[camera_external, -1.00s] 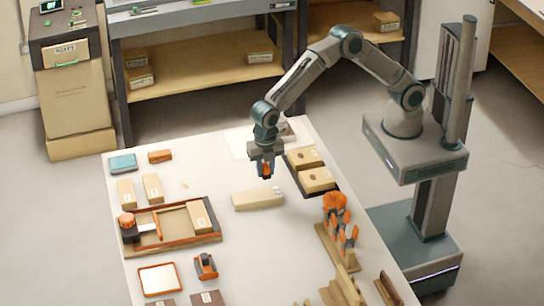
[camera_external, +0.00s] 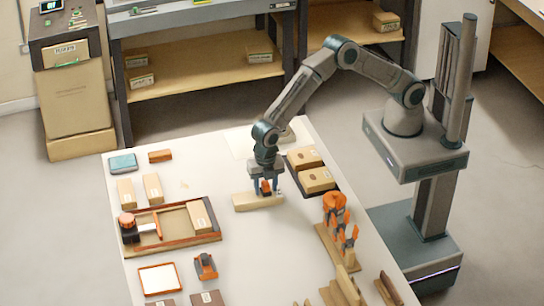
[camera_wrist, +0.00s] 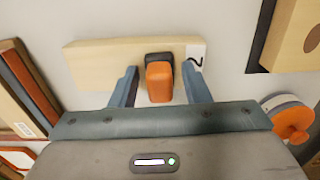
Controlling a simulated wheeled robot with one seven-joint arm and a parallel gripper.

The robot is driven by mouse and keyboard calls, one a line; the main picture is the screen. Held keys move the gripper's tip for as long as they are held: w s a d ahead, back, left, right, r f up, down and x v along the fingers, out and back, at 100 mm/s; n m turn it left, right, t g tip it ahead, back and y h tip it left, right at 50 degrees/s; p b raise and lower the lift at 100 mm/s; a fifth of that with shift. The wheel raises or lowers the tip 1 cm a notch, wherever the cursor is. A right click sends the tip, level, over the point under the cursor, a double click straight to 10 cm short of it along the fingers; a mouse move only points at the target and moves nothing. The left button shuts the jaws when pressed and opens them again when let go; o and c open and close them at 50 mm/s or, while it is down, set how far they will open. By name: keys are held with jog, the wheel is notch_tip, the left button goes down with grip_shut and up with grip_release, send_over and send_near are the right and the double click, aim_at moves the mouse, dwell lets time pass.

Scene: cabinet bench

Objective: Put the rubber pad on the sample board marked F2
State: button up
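A pale wooden board (camera_external: 244,202) lies mid-table; in the wrist view the board (camera_wrist: 95,55) has a white label at its right end with a mark like a 2. An upright orange block with a dark end (camera_wrist: 160,82), seemingly the rubber pad, is between my fingers. In the external view the pad (camera_external: 265,187) appears to stand on the board toward its right end; exact contact is hard to see. My gripper (camera_wrist: 162,88) is low over the board, its two blue-grey fingers apart, with a visible gap on each side of the pad.
A dark tray with two wooden blocks (camera_external: 317,178) is close at the right. Orange clamps (camera_external: 337,208) stand on a wooden base nearer the front. A framed wooden fixture (camera_external: 180,240) is at the left. White table shows between them.

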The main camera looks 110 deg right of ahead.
aim_at(266, 182)
notch_tip(266, 182, up, 12)
jog(key=s+d+r+m+t, duration=0.1)
jog(key=s+d+r+m, duration=0.45)
jog(key=s+r, duration=0.2)
jog(key=s+d+m, duration=0.3)
jog(key=s+m, duration=0.1)
jog(key=s, duration=0.5)
jog(key=s+d+m+t, duration=0.1)
jog(key=s+d+m, duration=0.3)
jog(key=s, duration=0.5)
jog(key=s+d+m+t, duration=0.1)
jog(key=s+d+m, duration=0.3)
jog(key=s, duration=0.5)
jog(key=shift+d+m, duration=0.25)
jog(key=shift+m, duration=0.1)
jog(key=shift+s+f, duration=0.1)
